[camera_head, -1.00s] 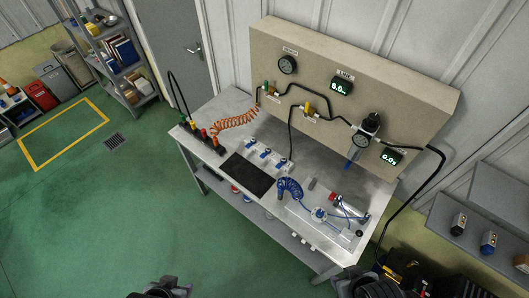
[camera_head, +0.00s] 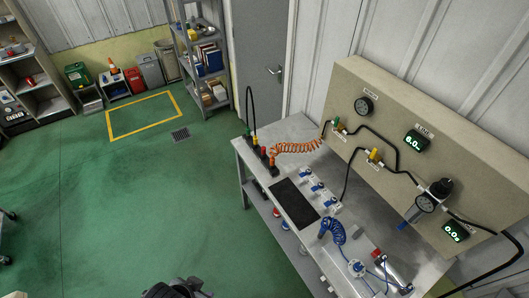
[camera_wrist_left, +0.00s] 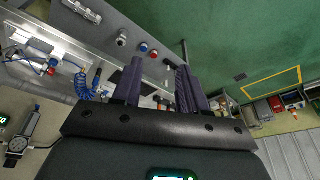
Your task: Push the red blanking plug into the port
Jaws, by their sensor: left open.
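I cannot single out the red blanking plug or its port with certainty. In the head view a small red part (camera_head: 271,161) stands in a row of coloured fittings at the left end of the steel bench (camera_head: 288,130). In the left wrist view a small red piece (camera_wrist_left: 52,71) shows beside the blue coil hose (camera_wrist_left: 88,84). My left gripper (camera_wrist_left: 160,70) is open, with nothing seen between its fingers, and the bench lies beyond it. In the head view only a dark bit of my left arm shows at the bottom edge. My right gripper is not in view.
A beige panel (camera_head: 425,130) with gauges and valves stands along the back of the bench. A black mat (camera_head: 295,200) lies by the blue-and-white fittings (camera_head: 318,188). An orange coil hose (camera_head: 297,147) lies behind the coloured row. Green floor to the left is clear.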

